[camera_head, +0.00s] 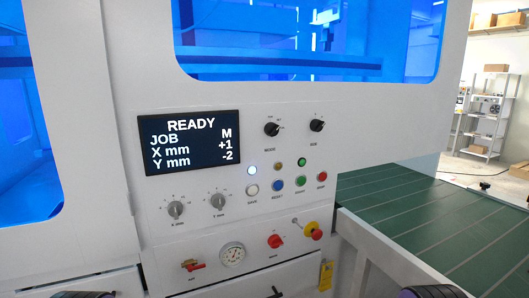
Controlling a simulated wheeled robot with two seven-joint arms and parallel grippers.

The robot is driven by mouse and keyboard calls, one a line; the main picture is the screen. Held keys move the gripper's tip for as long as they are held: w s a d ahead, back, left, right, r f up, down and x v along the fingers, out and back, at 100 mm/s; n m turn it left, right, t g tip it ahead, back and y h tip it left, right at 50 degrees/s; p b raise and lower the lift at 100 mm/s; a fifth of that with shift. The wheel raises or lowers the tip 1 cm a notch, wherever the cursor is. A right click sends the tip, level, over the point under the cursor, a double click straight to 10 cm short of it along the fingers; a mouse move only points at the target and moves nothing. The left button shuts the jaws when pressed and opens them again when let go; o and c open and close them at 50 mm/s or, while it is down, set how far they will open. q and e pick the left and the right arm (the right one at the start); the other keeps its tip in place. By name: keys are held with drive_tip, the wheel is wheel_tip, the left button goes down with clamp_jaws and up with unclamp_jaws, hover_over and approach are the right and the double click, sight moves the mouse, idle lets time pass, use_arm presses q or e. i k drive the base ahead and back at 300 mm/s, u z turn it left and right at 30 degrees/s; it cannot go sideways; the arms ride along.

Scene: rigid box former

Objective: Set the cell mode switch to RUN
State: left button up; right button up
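The cell mode switch (271,129) is a small black rotary knob on the white control panel, right of the display. The label below it seems to read MODE. Small position labels stand above and to its right, too small to read surely, and I cannot tell which one the knob points at. The display (191,141) reads READY, JOB M, X mm +1, Y mm -2. Neither gripper is in view; only dark rounded parts show at the bottom edge, left and right, apart from the switch.
A second black knob (317,125) sits right of the switch. Below are several push buttons, a lit white-blue lamp (252,170), two grey dials, a gauge (232,254), a red knob (274,241) and a red-yellow emergency stop (314,232). A green conveyor (430,212) extends right.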

sight(271, 129)
drive_tip(key=k, duration=1.3)
drive_tip(key=z, duration=0.6)
drive_tip(key=i, duration=1.1)
drive_tip(key=u, duration=0.2)
